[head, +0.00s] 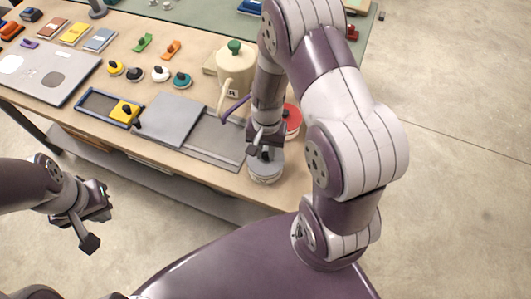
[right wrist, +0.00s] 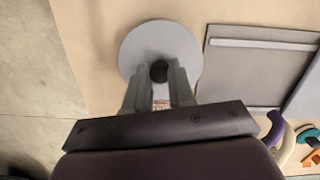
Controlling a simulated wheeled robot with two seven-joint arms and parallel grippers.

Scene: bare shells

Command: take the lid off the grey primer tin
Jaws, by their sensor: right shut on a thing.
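The grey primer tin (head: 265,178) stands near the front edge of the table, partly covered by my right arm in the head view. Its round grey lid (right wrist: 136,52) fills the middle of the right wrist view, with a dark knob (right wrist: 159,71) at its centre. My right gripper (right wrist: 158,80) is shut on the knob, one finger on each side; in the head view it is above the tin (head: 266,150). I cannot tell any gap between lid and tin. My left gripper (head: 98,224) is open and empty, off the table at the left.
A red-topped tin (head: 292,119) stands just behind, partly hidden by my arm. A grey sliding-panel tray (head: 216,136) lies left of the tin. Several coloured knobbed lids and blocks lie farther left.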

